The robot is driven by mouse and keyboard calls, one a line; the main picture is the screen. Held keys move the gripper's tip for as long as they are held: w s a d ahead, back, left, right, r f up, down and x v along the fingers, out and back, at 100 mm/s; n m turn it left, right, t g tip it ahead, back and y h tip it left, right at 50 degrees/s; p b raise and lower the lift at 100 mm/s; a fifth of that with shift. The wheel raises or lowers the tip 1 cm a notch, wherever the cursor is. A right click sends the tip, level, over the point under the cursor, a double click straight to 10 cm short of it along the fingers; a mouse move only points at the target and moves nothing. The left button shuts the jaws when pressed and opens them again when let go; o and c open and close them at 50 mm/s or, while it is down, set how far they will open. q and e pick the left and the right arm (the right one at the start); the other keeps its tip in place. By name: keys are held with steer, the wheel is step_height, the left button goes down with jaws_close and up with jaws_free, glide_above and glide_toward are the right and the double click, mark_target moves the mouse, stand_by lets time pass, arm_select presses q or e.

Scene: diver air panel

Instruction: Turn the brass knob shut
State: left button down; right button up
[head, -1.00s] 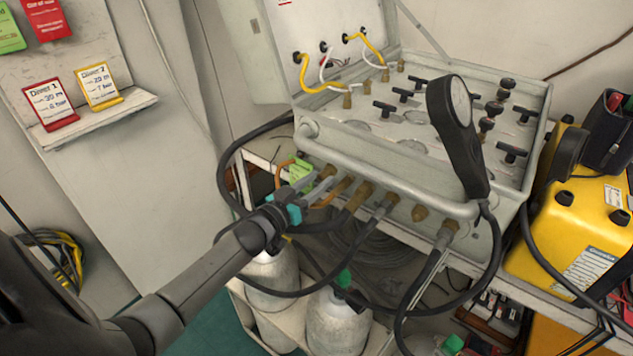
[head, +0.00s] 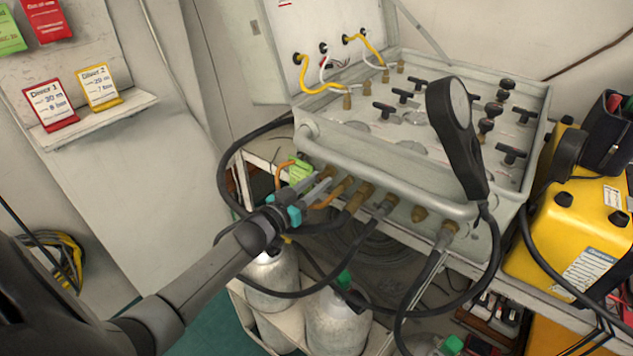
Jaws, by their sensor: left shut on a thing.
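The grey air panel case (head: 350,165) stands open on a cart, with a row of brass fittings along its lower front edge. My left gripper (head: 318,187) is at the leftmost of these fittings, its fingers pointing up and right. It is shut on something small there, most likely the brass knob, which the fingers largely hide. A brass fitting (head: 340,190) with an orange hose sits just right of the fingers, and a green tag (head: 299,172) hangs just behind them. My right gripper is not in view.
Black hoses loop from the front fittings below my left gripper. Grey cylinders (head: 337,320) stand on the cart below. A yellow box (head: 570,215) is at right, and a shelf with cards (head: 130,108) at left.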

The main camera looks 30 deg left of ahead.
arm_select(q)
steer(key=m, duration=0.3)
steer(key=shift+p, duration=0.3)
steer(key=m, duration=0.3)
steer(key=shift+m, duration=0.4)
steer(key=m, duration=0.5)
steer(key=shift+m, duration=0.7)
steer(key=c, duration=0.9)
jaws_free()
steer(key=s, duration=0.5)
steer(key=s+p, duration=0.1)
steer(key=s, duration=0.4)
steer(key=s+a, duration=0.1)
steer(key=s, duration=0.4)
steer(key=shift+s+a+r+p, duration=0.1)
steer(key=shift+s+r+p, duration=0.05)
steer(key=shift+p, duration=0.25)
